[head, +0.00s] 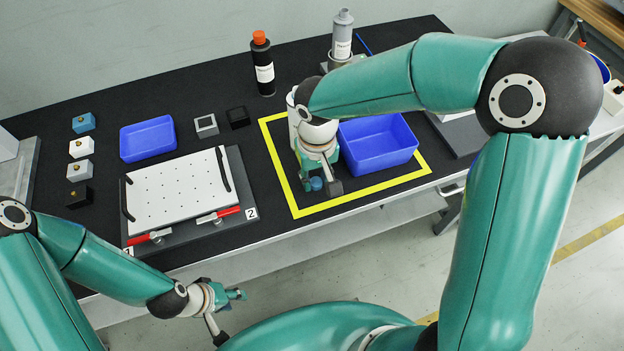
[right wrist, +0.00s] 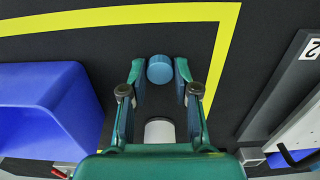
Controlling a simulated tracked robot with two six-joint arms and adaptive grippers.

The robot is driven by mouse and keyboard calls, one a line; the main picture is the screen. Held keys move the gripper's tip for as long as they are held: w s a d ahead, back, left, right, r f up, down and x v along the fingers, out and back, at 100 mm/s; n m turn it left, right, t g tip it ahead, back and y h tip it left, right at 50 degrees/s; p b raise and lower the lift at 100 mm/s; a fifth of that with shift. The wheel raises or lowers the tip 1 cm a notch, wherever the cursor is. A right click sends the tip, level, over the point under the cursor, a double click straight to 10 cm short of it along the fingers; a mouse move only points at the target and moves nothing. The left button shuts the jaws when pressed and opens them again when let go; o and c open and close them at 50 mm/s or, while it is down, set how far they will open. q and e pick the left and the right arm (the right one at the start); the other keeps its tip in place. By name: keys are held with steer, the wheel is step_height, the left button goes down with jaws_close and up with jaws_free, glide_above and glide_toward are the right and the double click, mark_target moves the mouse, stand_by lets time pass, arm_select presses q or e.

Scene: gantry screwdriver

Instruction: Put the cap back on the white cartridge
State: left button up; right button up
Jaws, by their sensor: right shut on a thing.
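My right gripper (head: 318,184) points down inside the yellow-framed area of the bench. It is shut on the small blue cap (head: 316,184), which also shows between the fingertips in the right wrist view (right wrist: 160,69). The white cartridge (head: 292,108) stands behind my right wrist in the head view, largely hidden by it. In the right wrist view a white round end (right wrist: 160,131), probably the cartridge, shows past the cap towards the palm. The cap is apart from it. My left gripper (head: 229,317) is open and empty, in front of the bench.
A blue bin (head: 378,165) stands just right of my right gripper. A plate fixture (head: 245,165) with red-handled clamps lies to the left. A black bottle (head: 262,65) and a grey bottle (head: 342,35) stand at the back. The yellow area's front left corner is clear.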

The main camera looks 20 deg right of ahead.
mark_target(316, 181)
steer(key=shift+r, duration=0.1)
step_height(316, 181, up, 20)
steer(key=p, duration=0.2)
steer(key=shift+p, duration=0.4)
